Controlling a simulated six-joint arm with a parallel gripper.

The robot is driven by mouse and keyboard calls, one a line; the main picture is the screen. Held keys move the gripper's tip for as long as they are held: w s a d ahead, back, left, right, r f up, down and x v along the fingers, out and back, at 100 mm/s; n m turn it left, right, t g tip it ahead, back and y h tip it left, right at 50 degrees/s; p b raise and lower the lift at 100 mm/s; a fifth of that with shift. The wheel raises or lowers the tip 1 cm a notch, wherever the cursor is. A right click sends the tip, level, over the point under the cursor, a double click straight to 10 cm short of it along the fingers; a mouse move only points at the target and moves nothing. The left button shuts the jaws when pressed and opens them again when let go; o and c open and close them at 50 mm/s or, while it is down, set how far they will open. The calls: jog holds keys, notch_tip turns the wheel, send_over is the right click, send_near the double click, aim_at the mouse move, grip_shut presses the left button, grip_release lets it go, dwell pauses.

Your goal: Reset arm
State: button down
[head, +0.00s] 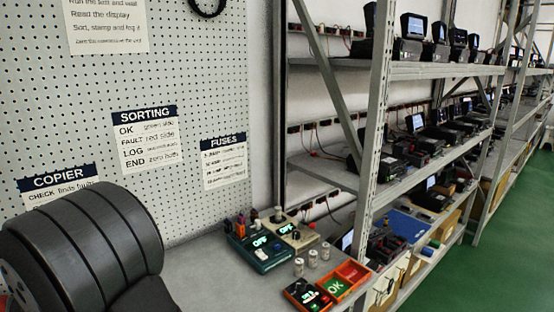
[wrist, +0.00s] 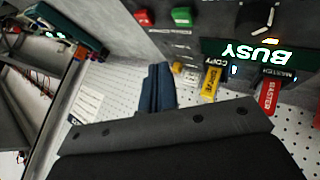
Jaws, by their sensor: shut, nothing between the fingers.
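My gripper (wrist: 157,88) shows in the wrist view with its dark blue fingers together and nothing between them. It is beside a grey machine (wrist: 190,50) whose green display (wrist: 255,52) reads BUSY upside down. A yellow drive (wrist: 211,80) marked COPY and a red-tagged MASTER drive (wrist: 269,95) stick out of the machine, to the right of the fingers and apart from them. A red button (wrist: 144,17) and a green button (wrist: 181,16) are on the machine. In the head view my dark arm fills the lower left, and the gripper is out of sight.
A pegboard (head: 200,70) with signs rises behind. Metal racks (head: 440,70) of devices line the right, beside green floor.

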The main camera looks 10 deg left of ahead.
notch_tip(320, 180, up, 12)
jog(key=w+m+g, duration=0.1)
jog(key=m+g, duration=0.8)
jog(key=m, duration=0.7)
jog(key=shift+a+y, duration=0.25)
jog(key=shift+y, duration=0.05)
dwell(0.7)
jog(key=shift+w, duration=0.1)
